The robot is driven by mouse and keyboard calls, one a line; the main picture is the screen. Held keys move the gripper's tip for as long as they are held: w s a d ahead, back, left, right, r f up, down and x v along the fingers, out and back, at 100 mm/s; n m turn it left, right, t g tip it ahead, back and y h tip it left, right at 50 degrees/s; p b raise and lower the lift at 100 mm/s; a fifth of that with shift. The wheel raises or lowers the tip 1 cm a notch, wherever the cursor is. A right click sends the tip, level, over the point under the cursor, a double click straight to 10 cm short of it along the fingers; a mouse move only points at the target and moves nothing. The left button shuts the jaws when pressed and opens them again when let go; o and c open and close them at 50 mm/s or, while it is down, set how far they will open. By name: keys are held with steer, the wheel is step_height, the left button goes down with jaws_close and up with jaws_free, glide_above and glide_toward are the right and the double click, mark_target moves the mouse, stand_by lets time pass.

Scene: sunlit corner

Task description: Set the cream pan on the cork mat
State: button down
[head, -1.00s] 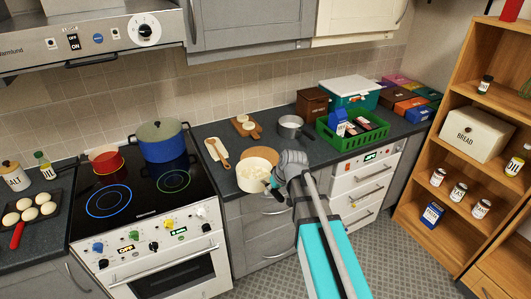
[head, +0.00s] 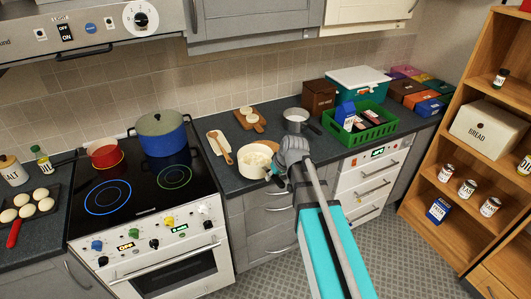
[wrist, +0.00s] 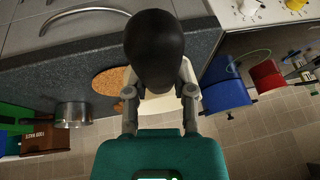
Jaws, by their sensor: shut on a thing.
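The cream pan (head: 254,167), with pale pieces inside, is level at the front of the dark counter. My gripper (head: 276,175) is shut on its handle from the right. In the wrist view my gripper (wrist: 160,112) has a finger on each side of the dark handle (wrist: 160,50), and the pan (wrist: 158,104) is partly hidden behind it. The cork mat (head: 270,145) shows behind and right of the pan, partly covered by it; it also shows in the wrist view (wrist: 106,85) beside the pan. I cannot tell whether the pan touches the counter or mat.
The stove (head: 130,195) with a red pot (head: 104,156) and a blue pot (head: 162,138) is to the left. A white board (head: 218,143) with a spoon, a wooden board (head: 250,122), a steel pan (head: 295,121) and a green crate (head: 362,134) stand around the mat.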

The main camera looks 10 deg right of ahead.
steer(key=shift+d+r, duration=0.1)
steer(key=shift+r, duration=0.05)
steer(key=d+r+p, duration=0.3)
steer(key=r+p, duration=0.6)
steer(key=shift+s+r, duration=0.15)
steer(key=shift+s, duration=0.1)
steer(key=shift+w, duration=0.1)
stand_by(0.4)
steer(key=w+d+f+b, duration=0.1)
steer(key=w+f+b, duration=0.7)
steer(key=w, duration=0.5)
steer(key=shift+d+f+b, duration=0.15)
steer(key=shift+f+b, duration=0.15)
steer(key=shift+f, duration=0.3)
